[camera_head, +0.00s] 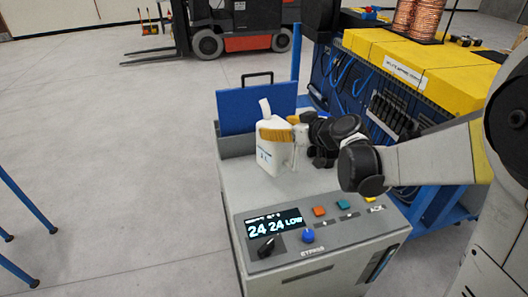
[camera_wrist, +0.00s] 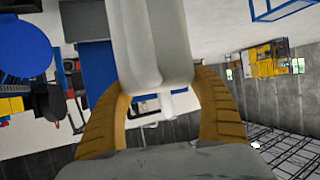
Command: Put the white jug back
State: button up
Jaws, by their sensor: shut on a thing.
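The white jug (camera_head: 271,152) is at the back of the grey cabinet top in the head view, by the blue panel. It looks close to upright, with its narrow spout at the top. My gripper (camera_head: 284,128) is shut on the jug, its yellow-brown fingers across the upper part. In the wrist view, the pale jug (camera_wrist: 150,40) fills the middle between the two ribbed fingers of my gripper (camera_wrist: 158,92). I cannot tell whether the jug's base touches the cabinet top. My wrist hides part of its right side.
The cabinet (camera_head: 240,190) has a lit display (camera_head: 273,226), knobs and coloured buttons at its front. A blue panel (camera_head: 255,108) stands behind the jug. A blue and yellow workbench (camera_head: 415,75) is at the right. A forklift (camera_head: 235,28) stands far back. Open floor lies left.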

aim_at(266, 143)
jog(key=a+f+b, duration=0.1)
jog(key=f, duration=0.1)
jog(key=a+f, duration=0.1)
jog(key=f, duration=0.1)
jog(key=w+a+f+b, duration=0.1)
jog(key=f, duration=0.1)
jog(key=shift+a+f+b, duration=0.2)
jog(key=shift+a+b, duration=0.1)
jog(key=shift+b, duration=0.05)
jog(key=shift+r, duration=0.15)
jog(key=o, duration=1.4)
jog(key=shift+o, duration=0.2)
